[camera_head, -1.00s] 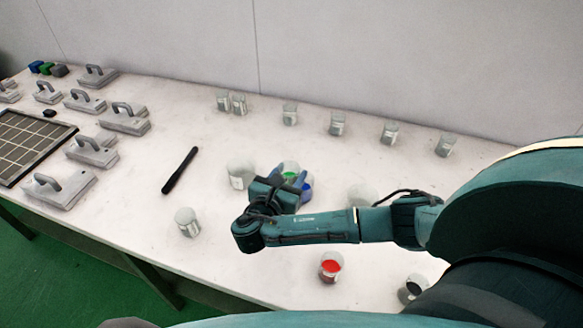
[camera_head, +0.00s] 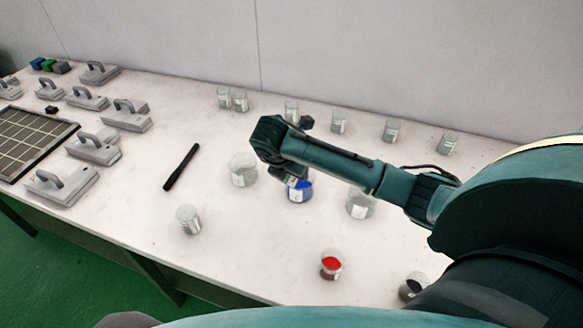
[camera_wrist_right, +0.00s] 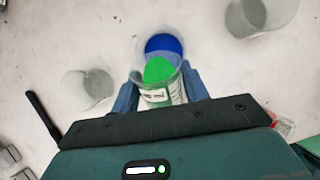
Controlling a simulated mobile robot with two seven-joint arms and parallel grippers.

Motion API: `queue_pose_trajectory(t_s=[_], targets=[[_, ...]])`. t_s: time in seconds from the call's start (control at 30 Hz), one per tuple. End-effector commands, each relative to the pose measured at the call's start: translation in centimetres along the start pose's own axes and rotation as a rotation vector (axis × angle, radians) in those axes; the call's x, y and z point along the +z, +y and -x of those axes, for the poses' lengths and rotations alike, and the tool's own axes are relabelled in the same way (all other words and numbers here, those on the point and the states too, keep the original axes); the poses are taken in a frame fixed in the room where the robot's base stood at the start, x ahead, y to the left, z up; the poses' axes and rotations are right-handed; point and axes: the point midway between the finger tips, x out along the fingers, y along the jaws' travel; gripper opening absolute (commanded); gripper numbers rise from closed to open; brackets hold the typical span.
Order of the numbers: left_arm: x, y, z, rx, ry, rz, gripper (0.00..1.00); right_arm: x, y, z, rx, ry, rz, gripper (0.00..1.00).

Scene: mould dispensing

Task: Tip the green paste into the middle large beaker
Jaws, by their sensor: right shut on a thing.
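My right gripper (camera_wrist_right: 160,92) is shut on a small clear beaker (camera_wrist_right: 158,97) with a white label and green paste (camera_wrist_right: 158,70) in it. In the right wrist view the green paste lies toward the beaker's mouth. In the head view my wrist hides most of this beaker, which looks tilted. The middle large beaker (camera_head: 300,196) holds blue paste (camera_wrist_right: 164,44). The held beaker is over or right at its rim; whether they touch, or any green has run in, I cannot tell. My left gripper is not in view.
Large clear beakers stand left (camera_head: 243,172) and right (camera_head: 361,204) of the middle one. A small beaker with red paste (camera_head: 331,265) stands nearer the front. Another small beaker (camera_head: 189,221) and a black stick (camera_head: 181,167) are to the left. Several small beakers line the back.

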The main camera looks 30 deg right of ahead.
Motion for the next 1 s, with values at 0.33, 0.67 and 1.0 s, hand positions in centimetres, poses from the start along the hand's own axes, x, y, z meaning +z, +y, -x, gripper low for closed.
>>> queue_pose_trajectory(t_s=[0.33, 0.67, 1.0], targets=[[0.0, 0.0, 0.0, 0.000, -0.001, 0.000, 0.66, 0.5, 0.0, -1.0, 0.000, 0.302, -0.010, 0.21], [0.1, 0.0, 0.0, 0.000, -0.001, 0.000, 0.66, 1.0, 0.0, -1.3, 0.001, 0.579, -0.016, 0.21], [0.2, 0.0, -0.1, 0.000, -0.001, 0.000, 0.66, 1.7, 0.0, -1.2, 0.002, 0.791, -0.018, 0.21]])
